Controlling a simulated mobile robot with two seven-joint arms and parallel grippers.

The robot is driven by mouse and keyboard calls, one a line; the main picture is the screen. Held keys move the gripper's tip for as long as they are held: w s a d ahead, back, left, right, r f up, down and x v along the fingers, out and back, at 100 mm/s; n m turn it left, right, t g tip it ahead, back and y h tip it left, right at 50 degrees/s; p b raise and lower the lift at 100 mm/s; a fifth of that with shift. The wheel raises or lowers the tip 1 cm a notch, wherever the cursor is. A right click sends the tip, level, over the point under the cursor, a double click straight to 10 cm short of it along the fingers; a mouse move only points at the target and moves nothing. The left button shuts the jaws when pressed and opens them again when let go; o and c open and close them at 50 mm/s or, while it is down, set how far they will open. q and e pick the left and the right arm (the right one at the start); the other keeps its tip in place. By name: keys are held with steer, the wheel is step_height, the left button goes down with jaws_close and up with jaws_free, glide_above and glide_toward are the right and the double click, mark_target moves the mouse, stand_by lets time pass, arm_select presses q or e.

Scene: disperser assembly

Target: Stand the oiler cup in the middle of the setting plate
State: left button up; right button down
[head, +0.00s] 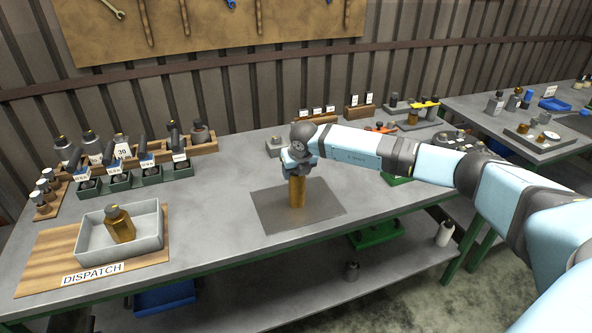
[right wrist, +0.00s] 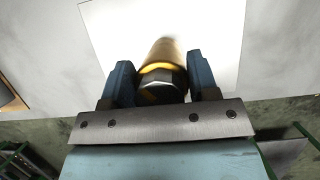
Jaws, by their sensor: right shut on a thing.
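The oiler cup (head: 298,191) is a brass-coloured cylinder, upright over the middle of the setting plate. The setting plate (head: 265,213) is a flat dark grey square on the bench; in the right wrist view it shows as a bright sheet (right wrist: 215,32). My right gripper (head: 298,172) is above the cup, with its fingers around the cup's top. In the right wrist view the cup (right wrist: 165,58) sits between the two blue fingers. I cannot tell whether the cup's base touches the plate. My left gripper does not show.
Racks with bottles (head: 120,175) line the back left. The bench around the plate is clear.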

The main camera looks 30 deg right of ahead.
steer(key=shift+c, duration=1.9)
jaws_free()
